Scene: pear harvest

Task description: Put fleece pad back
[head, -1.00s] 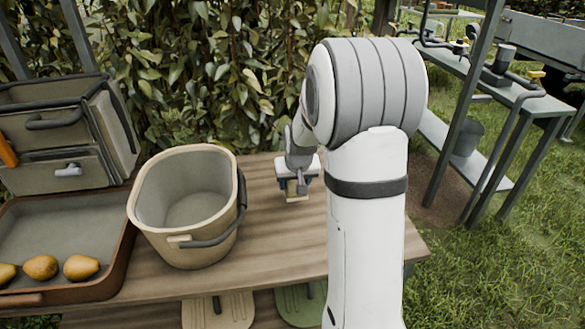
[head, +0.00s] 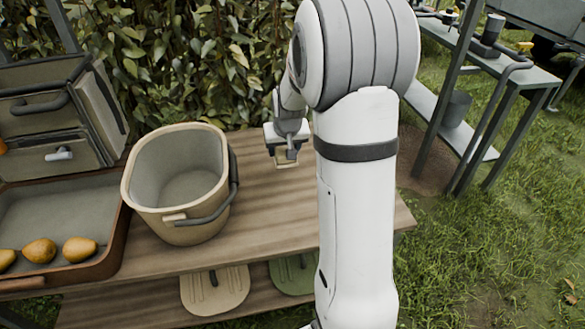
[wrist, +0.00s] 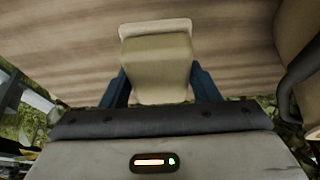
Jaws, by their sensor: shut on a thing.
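My gripper (wrist: 160,88) is shut on a cream, padded block with a paler flat end, seemingly the fleece pad (wrist: 158,60), in the wrist view. Its two dark blue fingers press the pad's left and right sides. In the head view my gripper (head: 287,157) hangs over the wooden bench top, right of the beige bucket (head: 166,222). The pad shows there only as a small pale edge (head: 287,166) beneath the fingers. It looks a little above the boards, though the exact gap is hard to tell.
A brown-rimmed tray (head: 118,240) with several yellow pears (head: 80,249) lies left of the bucket, before a grey-green case (head: 60,130). Bare bench top (head: 262,215) lies between bucket and arm. A leafy hedge (head: 190,60) stands close behind. A beige board (head: 215,290) lies below.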

